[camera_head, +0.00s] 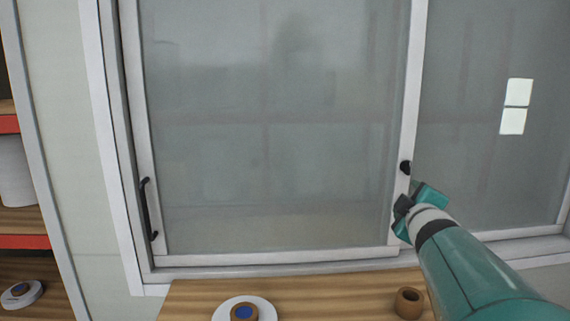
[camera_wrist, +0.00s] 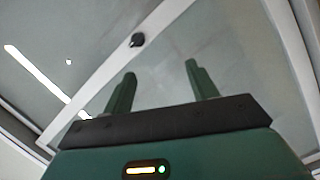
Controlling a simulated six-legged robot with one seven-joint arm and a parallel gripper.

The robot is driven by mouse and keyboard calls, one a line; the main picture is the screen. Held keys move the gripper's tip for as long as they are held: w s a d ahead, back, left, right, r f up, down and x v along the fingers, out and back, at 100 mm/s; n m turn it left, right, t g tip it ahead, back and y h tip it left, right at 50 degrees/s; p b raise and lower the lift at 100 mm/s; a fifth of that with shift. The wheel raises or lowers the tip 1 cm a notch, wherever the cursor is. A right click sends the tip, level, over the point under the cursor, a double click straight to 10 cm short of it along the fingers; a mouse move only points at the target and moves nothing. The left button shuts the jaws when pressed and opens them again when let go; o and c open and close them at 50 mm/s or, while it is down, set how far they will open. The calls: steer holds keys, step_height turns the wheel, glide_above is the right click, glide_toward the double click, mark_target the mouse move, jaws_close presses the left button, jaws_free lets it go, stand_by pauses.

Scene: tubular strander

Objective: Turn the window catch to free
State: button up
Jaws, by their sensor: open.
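The window catch (camera_head: 405,167) is a small black knob on the white upright frame bar between the two panes. It also shows in the wrist view (camera_wrist: 137,40), just beyond the fingertips and a little left of the gap between them. My gripper (camera_head: 418,196) is close below and to the right of the catch in the head view. In the wrist view my gripper (camera_wrist: 158,72) has its two green fingers apart with nothing between them. The fingers do not appear to touch the catch. The sliding window pane (camera_head: 270,120) has a black handle (camera_head: 148,208) on its left edge.
A wooden surface (camera_head: 330,292) lies below the window, with a white and blue roll (camera_head: 243,311) and a brown ring (camera_head: 408,302) on it. A shelf with red edges (camera_head: 24,241) stands at the far left. The space before the glass is clear.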

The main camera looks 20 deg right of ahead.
mark_target(409, 169)
steer(key=s+d+r+n+t+y, duration=0.2)
steer(key=s+d+n+t+y, duration=0.1)
steer(key=d+n, duration=0.45)
steer(key=shift+n, duration=0.45)
steer(key=x, duration=1.3)
steer(key=shift+w+a, duration=0.3)
steer(key=shift+w, duration=0.2)
steer(key=c, duration=1)
